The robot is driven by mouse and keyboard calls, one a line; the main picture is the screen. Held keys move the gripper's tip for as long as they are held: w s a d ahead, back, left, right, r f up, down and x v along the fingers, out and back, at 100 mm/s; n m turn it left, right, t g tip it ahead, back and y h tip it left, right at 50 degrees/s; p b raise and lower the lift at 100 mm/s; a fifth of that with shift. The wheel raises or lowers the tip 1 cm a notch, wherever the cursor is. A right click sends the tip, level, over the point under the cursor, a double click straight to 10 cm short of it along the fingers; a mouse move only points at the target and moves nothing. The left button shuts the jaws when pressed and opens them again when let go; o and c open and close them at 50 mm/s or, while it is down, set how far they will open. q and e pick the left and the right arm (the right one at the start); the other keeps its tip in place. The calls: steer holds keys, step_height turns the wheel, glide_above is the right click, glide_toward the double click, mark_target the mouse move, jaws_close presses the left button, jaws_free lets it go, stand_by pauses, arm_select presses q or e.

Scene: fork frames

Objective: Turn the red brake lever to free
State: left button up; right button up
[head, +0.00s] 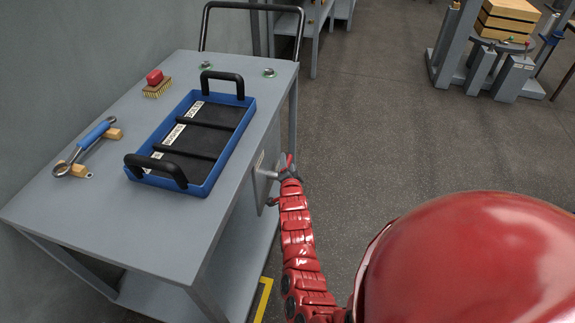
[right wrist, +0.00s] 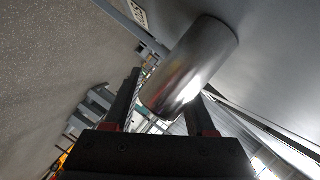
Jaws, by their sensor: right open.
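A grey cart (head: 225,205) stands on the left. On its right side is an upright plate (head: 259,185) with a short grey metal shaft (head: 268,173) sticking out. My right gripper (head: 284,170) is at this shaft, small and partly hidden by my red arm. A small red piece (head: 290,159) shows there; I cannot tell whether it is the brake lever's grip. In the right wrist view, a shiny metal cylinder (right wrist: 195,65) lies ahead of and partly between the fingers of my open right gripper (right wrist: 165,105). Contact cannot be told. My left gripper is not in view.
On the cart top are a blue tray (head: 222,160) with black handles, a blue-handled wrench (head: 92,138) on wooden blocks, and a red-topped brush (head: 156,84). A black push handle (head: 252,6) rises at the far end.

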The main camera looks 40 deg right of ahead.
steer(key=shift+w+d, duration=0.1)
steer(key=shift+w, duration=0.15)
jaws_close()
stand_by(1.4)
